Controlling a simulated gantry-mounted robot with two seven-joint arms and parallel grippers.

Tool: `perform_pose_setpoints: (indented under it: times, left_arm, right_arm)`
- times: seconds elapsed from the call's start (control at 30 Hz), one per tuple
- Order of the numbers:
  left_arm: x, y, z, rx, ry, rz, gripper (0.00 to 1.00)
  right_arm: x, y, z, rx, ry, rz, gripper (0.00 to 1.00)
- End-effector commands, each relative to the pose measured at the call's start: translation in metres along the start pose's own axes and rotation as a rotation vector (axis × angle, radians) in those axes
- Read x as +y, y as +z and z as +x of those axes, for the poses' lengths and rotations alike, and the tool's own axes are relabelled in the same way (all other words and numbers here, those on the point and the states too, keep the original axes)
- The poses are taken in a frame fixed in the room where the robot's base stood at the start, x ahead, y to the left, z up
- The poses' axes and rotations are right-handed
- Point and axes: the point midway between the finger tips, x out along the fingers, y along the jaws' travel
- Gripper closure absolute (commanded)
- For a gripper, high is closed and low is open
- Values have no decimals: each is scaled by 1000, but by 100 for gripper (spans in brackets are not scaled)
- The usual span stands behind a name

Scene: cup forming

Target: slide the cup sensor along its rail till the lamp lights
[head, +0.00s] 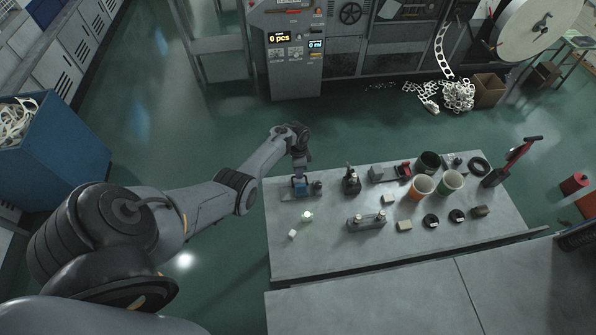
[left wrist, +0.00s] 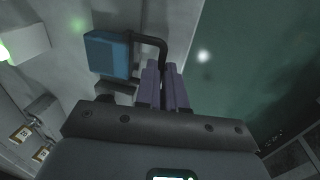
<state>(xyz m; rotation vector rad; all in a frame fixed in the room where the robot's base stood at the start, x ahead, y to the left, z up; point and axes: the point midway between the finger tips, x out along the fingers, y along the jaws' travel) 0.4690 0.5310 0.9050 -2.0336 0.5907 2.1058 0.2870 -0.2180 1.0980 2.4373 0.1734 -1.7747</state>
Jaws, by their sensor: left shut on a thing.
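The cup sensor appears to be the blue block (head: 300,189) at the left end of the table; it also shows in the left wrist view (left wrist: 108,53). A black bent bar (left wrist: 150,40) runs from it to my left gripper (left wrist: 165,85). The purple fingers are together and shut at the bar's end; the grip point is partly hidden. In the head view, my left gripper (head: 299,174) is just behind the block. The rail cannot be made out clearly under the block. A small pale green glowing lamp (head: 307,215) is in front of the block. My right gripper is out of view.
The grey table (head: 345,258) holds a small white block (head: 292,234), a dark stand (head: 351,182), a grey two-post fixture (head: 366,221) and orange-brown cups (head: 422,186). A machine with displays (head: 290,50) stands behind. The table's front left is mostly clear.

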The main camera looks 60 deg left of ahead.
Motion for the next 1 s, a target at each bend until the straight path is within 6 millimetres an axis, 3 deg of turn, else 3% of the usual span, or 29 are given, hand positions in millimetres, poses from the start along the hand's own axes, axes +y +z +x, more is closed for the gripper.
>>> perform_pose_setpoints:
  times: [0.23, 0.3, 0.43, 0.77, 1.0]
  left_arm:
    - [0, -1, 0, 1, 0, 0, 100]
    - [0, -1, 0, 1, 0, 0, 84]
    - [0, -1, 0, 1, 0, 0, 65]
    - [0, -1, -2, 1, 0, 0, 65]
    - [0, -1, -29, 3, -2, -1, 65]
  right_arm:
    - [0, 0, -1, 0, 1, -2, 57]
    - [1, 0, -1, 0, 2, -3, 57]
    - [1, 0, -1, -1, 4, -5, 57]
    - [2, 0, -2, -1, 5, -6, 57]
    - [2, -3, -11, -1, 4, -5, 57]
